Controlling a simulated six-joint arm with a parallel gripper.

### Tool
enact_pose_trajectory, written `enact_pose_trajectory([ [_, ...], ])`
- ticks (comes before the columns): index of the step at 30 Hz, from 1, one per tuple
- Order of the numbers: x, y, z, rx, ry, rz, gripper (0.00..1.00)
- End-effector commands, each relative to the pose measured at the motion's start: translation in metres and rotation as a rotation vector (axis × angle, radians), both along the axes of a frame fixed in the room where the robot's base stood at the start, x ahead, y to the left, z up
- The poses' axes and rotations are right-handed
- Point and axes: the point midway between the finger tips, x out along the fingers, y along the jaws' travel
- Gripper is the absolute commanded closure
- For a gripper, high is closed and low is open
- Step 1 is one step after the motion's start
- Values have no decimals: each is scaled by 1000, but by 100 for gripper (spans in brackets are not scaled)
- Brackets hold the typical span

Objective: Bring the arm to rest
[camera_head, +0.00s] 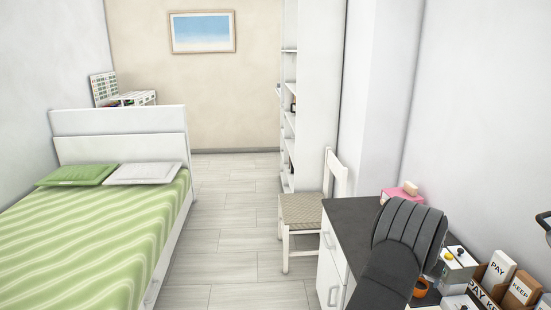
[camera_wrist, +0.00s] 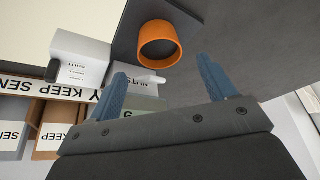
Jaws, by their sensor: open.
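In the wrist view my gripper (camera_wrist: 161,68) shows two blue fingers spread wide apart, with nothing held between them. An orange cup (camera_wrist: 160,53) is beyond the fingertips, its round opening facing the camera. In the head view my dark grey arm (camera_head: 405,240) reaches over the dark desk top at the lower right. It hides the gripper fingers and part of the orange cup (camera_head: 421,288) there.
The dark desk (camera_head: 350,215) holds a pink box (camera_head: 398,194), white boxes (camera_head: 457,265) and a brown sorter (camera_head: 487,294) with cards marked PAY and KEEP. A white chair (camera_head: 301,211) stands beside it. A bed (camera_head: 80,230) is left; the floor (camera_head: 230,240) between is clear.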

Motion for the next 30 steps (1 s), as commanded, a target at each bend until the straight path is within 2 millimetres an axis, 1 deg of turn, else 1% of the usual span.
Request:
enact_pose_trajectory([
  [1, 2, -2, -10, 1, 1, 0, 24],
  [3, 5, -6, -21, 1, 1, 0, 24],
  [12, 16, -18, -63, 1, 1, 0, 24],
  [13, 17, -18, -52, -3, -3, 0, 24],
  [15, 16, -18, -43, -2, -2, 0, 24],
  [18, 16, -18, -36, -1, -1, 0, 24],
  [22, 16, -17, -32, 0, 0, 0, 24],
  [30, 16, -17, -31, 0, 0, 0, 24],
])
